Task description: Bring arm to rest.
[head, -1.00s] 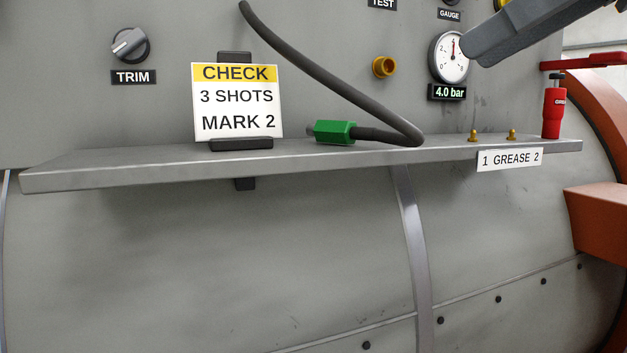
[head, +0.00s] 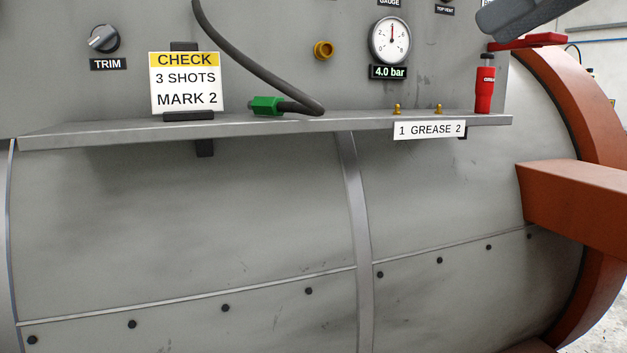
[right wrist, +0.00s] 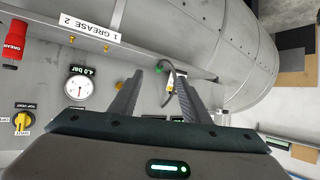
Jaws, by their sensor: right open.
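My right gripper (head: 488,27) shows at the top right edge of the head view as a dark grey piece, mostly cut off by the frame. It is in front of the panel, above the red grease bottle (head: 485,88). In the right wrist view both fingers of the gripper (right wrist: 158,80) stand well apart with nothing held between them. The grey panel and the hose show beyond the fingers. My left gripper is not in view.
A grey shelf (head: 270,130) runs along the machine, carrying the check sign (head: 187,84), the green hose end (head: 266,106) and brass grease nipples. A pressure gauge (head: 390,41) reads 4.0 bar. An orange-brown arm (head: 580,205) juts out at right.

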